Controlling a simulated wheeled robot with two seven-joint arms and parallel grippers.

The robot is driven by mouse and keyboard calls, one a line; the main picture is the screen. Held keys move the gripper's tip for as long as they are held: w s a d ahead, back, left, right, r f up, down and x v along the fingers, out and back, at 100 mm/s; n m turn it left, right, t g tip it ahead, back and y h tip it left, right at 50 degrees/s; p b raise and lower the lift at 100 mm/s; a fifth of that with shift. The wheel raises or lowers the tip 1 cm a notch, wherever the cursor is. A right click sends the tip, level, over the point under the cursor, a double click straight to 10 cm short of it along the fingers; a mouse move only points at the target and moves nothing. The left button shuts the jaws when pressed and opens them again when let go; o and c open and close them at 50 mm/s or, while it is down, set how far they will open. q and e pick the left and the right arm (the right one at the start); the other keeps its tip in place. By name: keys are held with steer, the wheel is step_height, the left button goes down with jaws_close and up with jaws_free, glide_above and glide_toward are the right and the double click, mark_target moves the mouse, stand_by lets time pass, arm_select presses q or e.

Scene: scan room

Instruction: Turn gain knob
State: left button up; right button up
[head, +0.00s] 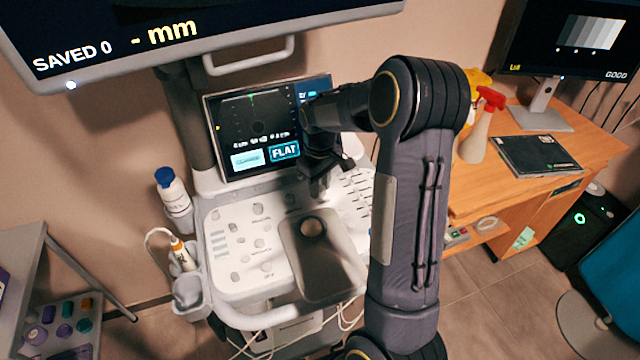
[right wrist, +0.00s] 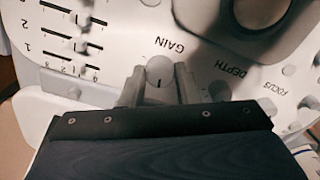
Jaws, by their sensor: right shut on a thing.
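The gain knob (right wrist: 160,72) is a small pale round knob with a dark pointer line, beside the printed word GAIN on the white control panel (right wrist: 115,25). My right gripper (right wrist: 159,84) has one finger on each side of the knob and is shut on it. In the head view the right gripper (head: 318,185) reaches down to the panel (head: 225,262) below the small screen, and it hides the knob there. My left gripper is not in view.
Sliders (right wrist: 75,45) and a depth knob (right wrist: 220,90) flank the gain knob. A small screen (head: 240,130) reads FLAT. A bottle (head: 172,190) and a probe (head: 182,252) sit at the console's left.

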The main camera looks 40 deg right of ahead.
mark_target(320, 188)
steer(key=shift+m, duration=2.9)
steer(key=o, duration=1)
steer(key=shift+c, duration=0.2)
steer(key=shift+r, duration=0.15)
step_height(320, 188, up, 7)
steer(key=shift+r, duration=0.3)
